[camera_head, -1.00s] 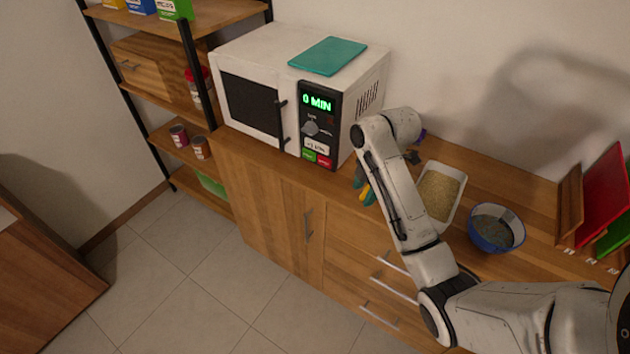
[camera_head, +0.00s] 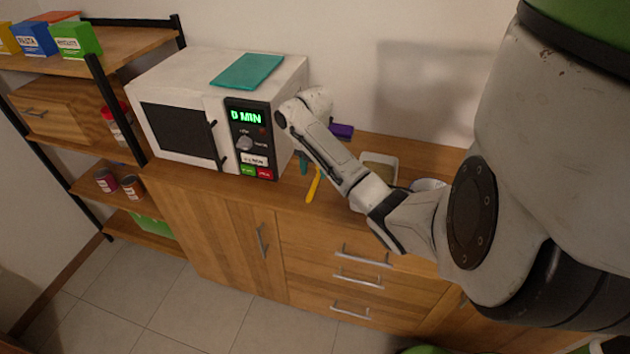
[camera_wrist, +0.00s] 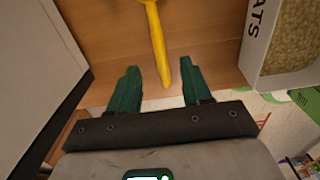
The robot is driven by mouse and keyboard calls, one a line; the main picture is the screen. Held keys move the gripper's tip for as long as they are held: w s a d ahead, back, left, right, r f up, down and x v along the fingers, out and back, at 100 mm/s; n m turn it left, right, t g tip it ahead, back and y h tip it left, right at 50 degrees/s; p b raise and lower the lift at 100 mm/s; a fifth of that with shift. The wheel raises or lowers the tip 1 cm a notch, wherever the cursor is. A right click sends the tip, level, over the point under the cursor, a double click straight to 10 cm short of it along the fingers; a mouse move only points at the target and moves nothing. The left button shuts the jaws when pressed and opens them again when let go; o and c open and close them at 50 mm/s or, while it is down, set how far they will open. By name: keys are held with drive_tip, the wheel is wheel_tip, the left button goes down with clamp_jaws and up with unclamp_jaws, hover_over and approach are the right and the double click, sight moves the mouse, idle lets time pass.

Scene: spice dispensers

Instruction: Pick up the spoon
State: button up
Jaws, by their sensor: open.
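The yellow spoon (camera_wrist: 157,38) lies on the wooden counter, and its handle end points down toward my gripper (camera_wrist: 160,68) in the wrist view. The gripper's green fingers are open, one on each side of the handle end and apart from it. In the head view the spoon (camera_head: 313,186) shows as a thin yellow strip near the counter's front edge. Only one green finger shows there, beside the microwave; my arm hides the rest of the gripper.
A white microwave (camera_head: 180,128) stands left of the gripper, with a teal board (camera_head: 247,70) on top. A box of oats (camera_wrist: 258,40) is right of the spoon. A purple object (camera_head: 342,130) lies behind my arm. A shelf (camera_head: 75,177) stands at the far left.

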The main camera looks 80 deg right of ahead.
sight(314, 184)
drive_tip(key=shift+d+f+p, duration=0.15)
drive_tip(key=shift+f+p, duration=0.3)
drive_tip(key=shift+f, duration=2.15)
clamp_jaws()
